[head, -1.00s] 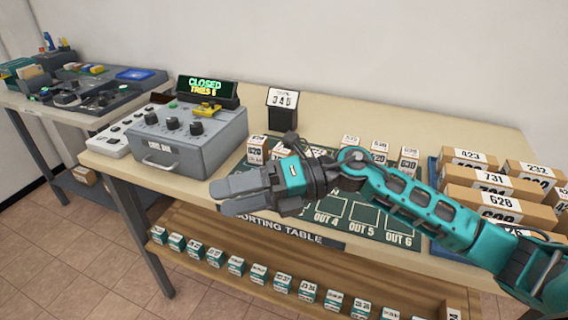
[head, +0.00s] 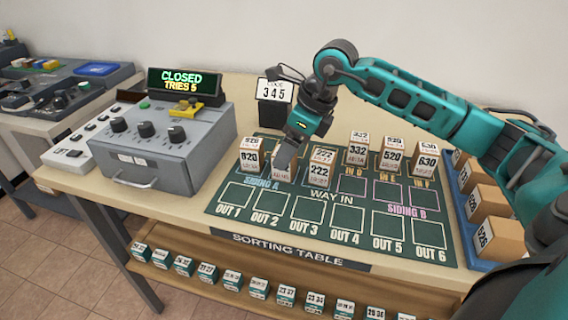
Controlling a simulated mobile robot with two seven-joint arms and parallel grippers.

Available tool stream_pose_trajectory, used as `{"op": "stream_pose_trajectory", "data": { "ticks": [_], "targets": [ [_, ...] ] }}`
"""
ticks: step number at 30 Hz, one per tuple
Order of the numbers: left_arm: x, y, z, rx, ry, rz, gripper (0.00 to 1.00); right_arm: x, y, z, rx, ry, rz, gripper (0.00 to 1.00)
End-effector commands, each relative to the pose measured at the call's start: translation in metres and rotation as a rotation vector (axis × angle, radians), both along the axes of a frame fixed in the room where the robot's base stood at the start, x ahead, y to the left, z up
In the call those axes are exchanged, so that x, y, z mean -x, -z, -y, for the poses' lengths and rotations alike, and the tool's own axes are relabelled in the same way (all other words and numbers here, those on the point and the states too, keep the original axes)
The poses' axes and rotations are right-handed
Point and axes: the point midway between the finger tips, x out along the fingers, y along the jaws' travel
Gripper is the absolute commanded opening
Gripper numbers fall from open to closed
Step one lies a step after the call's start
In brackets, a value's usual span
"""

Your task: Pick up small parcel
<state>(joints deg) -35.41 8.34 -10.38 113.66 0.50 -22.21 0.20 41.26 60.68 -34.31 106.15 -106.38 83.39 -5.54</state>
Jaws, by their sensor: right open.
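Several small white-and-brown parcels stand on the green sorting mat (head: 330,228). One parcel (head: 281,173) stands right under my right gripper (head: 287,158), between the parcel marked 820 (head: 249,161) and the parcel marked 222 (head: 320,174). My right gripper points down and is open. Its fingers cover the top of that parcel and hide its number; I cannot tell whether they touch it. My left gripper is not in view.
A grey control box (head: 165,150) with a screen reading "CLOSED TRIES 5" (head: 184,82) stands left of the mat. A 345 sign (head: 274,92) stands behind. Larger brown boxes (head: 495,236) sit in a blue tray at right. The OUT squares in front are empty.

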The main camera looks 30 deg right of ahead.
Motion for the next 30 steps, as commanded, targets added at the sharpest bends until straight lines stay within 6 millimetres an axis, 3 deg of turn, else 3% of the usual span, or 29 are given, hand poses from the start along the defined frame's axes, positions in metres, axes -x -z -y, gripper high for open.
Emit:
{"op": "stream_pose_trajectory", "data": {
  "ticks": [5, 15, 22, 30],
  "targets": [
    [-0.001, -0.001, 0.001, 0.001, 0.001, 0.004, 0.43, -0.003, 0.010, -0.002, -0.003, -0.001, -0.001, 0.78],
    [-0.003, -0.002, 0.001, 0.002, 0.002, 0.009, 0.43, -0.018, 0.051, -0.008, -0.003, -0.001, 0.000, 0.78],
    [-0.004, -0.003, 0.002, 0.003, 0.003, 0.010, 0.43, -0.018, 0.053, -0.009, -0.002, -0.002, 0.001, 0.78],
    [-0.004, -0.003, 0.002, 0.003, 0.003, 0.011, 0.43, -0.018, 0.053, -0.009, -0.003, -0.001, 0.000, 0.52]
  ]
}}
